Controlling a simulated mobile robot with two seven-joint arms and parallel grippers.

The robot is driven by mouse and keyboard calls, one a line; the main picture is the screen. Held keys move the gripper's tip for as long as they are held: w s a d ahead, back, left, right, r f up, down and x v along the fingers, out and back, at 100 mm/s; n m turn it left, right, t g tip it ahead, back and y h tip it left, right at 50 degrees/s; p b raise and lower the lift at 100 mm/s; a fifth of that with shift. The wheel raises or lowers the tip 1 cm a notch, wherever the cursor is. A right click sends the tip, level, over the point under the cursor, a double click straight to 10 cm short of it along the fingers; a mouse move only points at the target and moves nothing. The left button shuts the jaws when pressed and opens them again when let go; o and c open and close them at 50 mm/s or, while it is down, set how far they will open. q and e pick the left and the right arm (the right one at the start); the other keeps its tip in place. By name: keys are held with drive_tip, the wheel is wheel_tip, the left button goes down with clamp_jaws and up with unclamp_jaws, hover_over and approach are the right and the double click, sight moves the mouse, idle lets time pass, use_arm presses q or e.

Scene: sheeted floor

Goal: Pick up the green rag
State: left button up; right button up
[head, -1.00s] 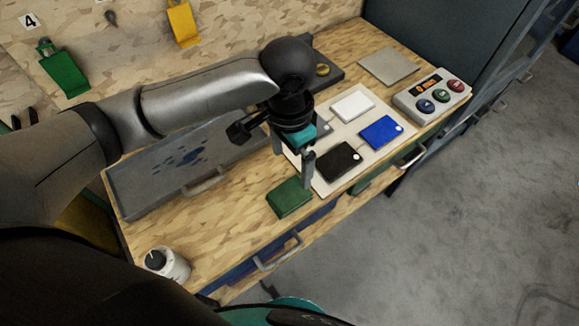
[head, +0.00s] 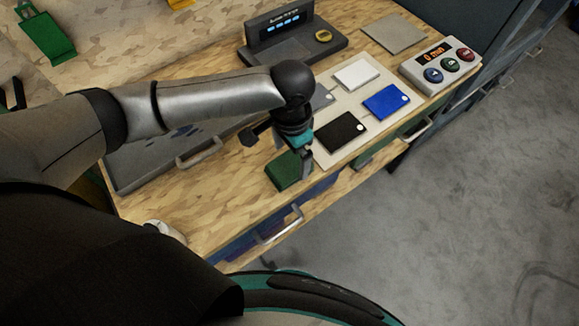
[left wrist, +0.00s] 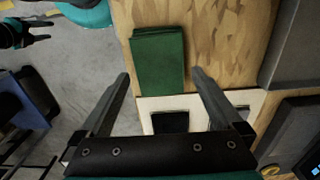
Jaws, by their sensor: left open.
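The green rag (head: 288,171) lies folded in a flat block on the wooden bench top, near its front edge. It shows fully in the left wrist view (left wrist: 157,58). My left gripper (head: 296,160) is open and empty, pointing down beside and above the rag, and partly covers it in the head view. In the left wrist view the fingertips (left wrist: 161,74) stand apart on either side of the rag's near end; contact cannot be told. My right gripper (left wrist: 42,30) shows at the upper left of that view, small, away from the bench, its fingers apart.
A button box (head: 440,64) and a grey display device (head: 292,47) stand farther back. A grey tray (head: 124,181) is left. Drawer handles jut from the bench front.

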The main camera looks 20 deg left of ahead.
sight(290, 168)
use_arm(q)
drive_tip(key=shift+d+f+b, duration=0.1)
drive_tip(key=shift+f+b, duration=0.2)
drive_tip(key=shift+f, duration=1.15)
drive_tip(key=shift+c, duration=0.4)
drive_tip(key=c, duration=1.1)
